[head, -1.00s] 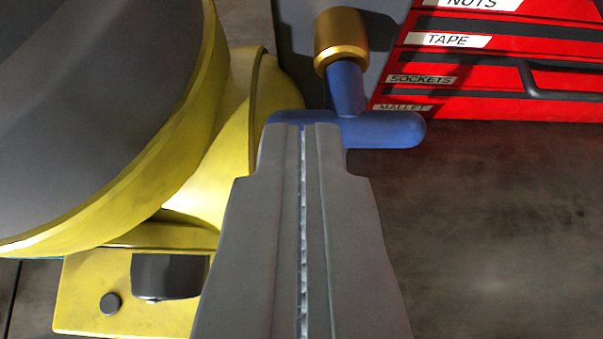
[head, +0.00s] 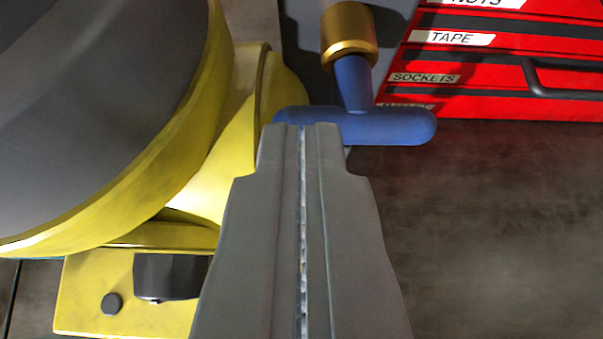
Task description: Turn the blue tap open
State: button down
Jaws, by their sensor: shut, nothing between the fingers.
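The blue tap (head: 385,126) has a T-shaped handle. Its crossbar lies roughly level in the picture, and its stem rises to a brass collar (head: 349,34) on a grey upright surface. My gripper (head: 301,126) is shut and empty, pointing away from the camera. Its fingertips overlap the lower edge of the crossbar's left half in the picture. I cannot tell whether they touch it. The tips hide a small part of the bar's lower left side.
A large yellow and dark grey machine (head: 204,150) stands close on the left, with a yellow bolted foot (head: 80,292). A red tool chest (head: 490,100) with labelled drawers is at the upper right. Dark open floor (head: 490,230) lies at the right.

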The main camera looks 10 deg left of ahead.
jog(key=shift+a+f, duration=0.35)
jog(key=shift+f, duration=0.3)
dwell(0.7)
jog(key=shift+r, duration=0.2)
